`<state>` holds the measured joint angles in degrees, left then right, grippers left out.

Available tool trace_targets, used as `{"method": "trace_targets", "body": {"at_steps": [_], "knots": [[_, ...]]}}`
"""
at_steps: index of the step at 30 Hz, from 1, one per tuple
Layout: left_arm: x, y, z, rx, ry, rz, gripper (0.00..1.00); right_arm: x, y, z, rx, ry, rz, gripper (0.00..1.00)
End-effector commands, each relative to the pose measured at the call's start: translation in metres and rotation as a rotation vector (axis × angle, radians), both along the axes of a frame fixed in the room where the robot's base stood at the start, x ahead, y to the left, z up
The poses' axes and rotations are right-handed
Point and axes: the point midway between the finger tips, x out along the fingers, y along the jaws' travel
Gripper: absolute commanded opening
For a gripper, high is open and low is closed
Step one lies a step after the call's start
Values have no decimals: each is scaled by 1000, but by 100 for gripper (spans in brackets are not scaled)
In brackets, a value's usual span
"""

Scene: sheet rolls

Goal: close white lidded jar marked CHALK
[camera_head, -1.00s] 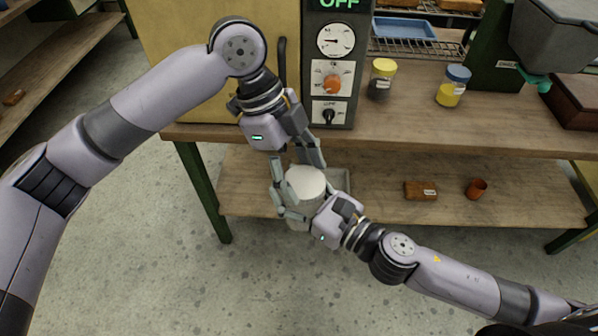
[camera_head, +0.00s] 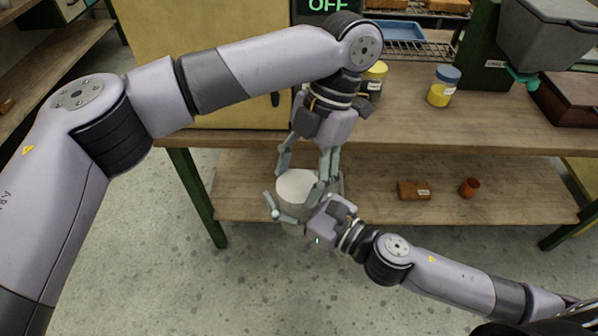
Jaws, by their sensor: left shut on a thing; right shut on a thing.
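The white jar (camera_head: 293,228) is upright above the floor, in front of the workbench. Its round white lid (camera_head: 296,186) sits on top; I cannot tell how tightly. No CHALK marking is readable from here. My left gripper (camera_head: 306,182) comes down from above and is shut on the lid, its fingers at the far and right sides. My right gripper (camera_head: 294,212) comes in from the lower right and is shut around the jar's body, hiding part of it.
The wooden workbench (camera_head: 420,125) stands behind, with a blue-lidded jar (camera_head: 440,90) and a yellow-lidded jar (camera_head: 375,75) on top. Its lower shelf (camera_head: 380,205) carries a brown block (camera_head: 414,191) and a small orange-brown cup (camera_head: 469,187). The floor in front is clear.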

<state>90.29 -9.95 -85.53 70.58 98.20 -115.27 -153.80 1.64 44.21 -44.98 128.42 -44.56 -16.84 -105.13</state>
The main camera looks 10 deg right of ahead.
Motion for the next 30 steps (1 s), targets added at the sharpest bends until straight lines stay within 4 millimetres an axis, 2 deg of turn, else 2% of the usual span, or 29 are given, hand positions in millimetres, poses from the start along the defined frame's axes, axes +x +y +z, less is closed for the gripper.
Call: {"method": "trace_targets", "body": {"at_steps": [3, 4, 12, 22, 30], "knots": [[2, 1, 0, -4, -2, 11, 45, -1, 1, 0, 2, 1, 4, 0], [2, 1, 0, -4, -2, 11, 62, -1, 1, 0, 2, 1, 4, 0], [1, 0, 0, -5, 0, 12, 80, -1, 1, 0, 1, 0, 2, 0], [1, 0, 3, -5, 0, 12, 80, 0, 1, 1, 1, -2, 1, 0], [1, 0, 37, -4, -3, 12, 80, 0, 1, 1, 1, -2, 1, 0]]}}
